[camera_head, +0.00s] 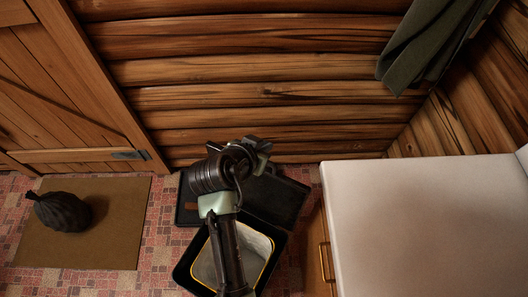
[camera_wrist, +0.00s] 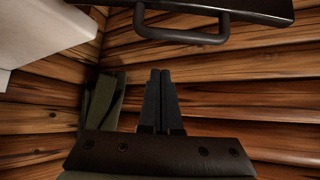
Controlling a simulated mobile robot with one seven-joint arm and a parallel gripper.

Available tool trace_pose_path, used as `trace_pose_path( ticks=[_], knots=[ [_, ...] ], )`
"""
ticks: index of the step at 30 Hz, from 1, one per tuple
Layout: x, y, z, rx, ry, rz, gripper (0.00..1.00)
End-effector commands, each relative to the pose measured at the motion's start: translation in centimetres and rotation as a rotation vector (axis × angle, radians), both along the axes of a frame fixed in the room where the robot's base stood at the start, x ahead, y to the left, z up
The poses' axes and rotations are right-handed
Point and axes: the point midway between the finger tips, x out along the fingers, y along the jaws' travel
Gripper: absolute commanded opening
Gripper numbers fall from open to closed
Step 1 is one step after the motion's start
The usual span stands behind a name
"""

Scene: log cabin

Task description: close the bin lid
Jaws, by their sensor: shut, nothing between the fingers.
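The black bin (camera_head: 186,272) stands on the floor against the log wall, with a yellow-edged pale liner (camera_head: 262,277) inside. Its dark lid (camera_head: 278,196) is open, raised at the back of the bin on the wall side. My arm reaches over the bin and hides part of both. My gripper (camera_head: 262,150) is near the wall, above and beyond the lid. In the wrist view the gripper (camera_wrist: 158,82) is shut and empty. A dark panel edge with a bar handle (camera_wrist: 183,34), apparently the lid's, shows beyond the fingertips, apart from them.
A white-topped cabinet (camera_head: 425,220) stands close on the right. A dark flat object (camera_head: 187,208) lies left of the lid. A dark sack (camera_head: 62,211) sits on a brown mat (camera_head: 110,247) before the wooden door (camera_head: 60,85). A green cloth (camera_head: 418,45) hangs at upper right.

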Motion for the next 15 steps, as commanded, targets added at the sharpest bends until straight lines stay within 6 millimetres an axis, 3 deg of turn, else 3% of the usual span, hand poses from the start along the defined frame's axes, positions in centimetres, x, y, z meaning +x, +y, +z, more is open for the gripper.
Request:
trace_pose_path(
  ticks=[10, 15],
  knots=[
    [3.5, -2.0, -3.7, 0.002, 0.001, 0.000, 0.00],
    [1.2, -0.6, -3.7, -0.001, 0.001, 0.006, 0.00]
  ],
)
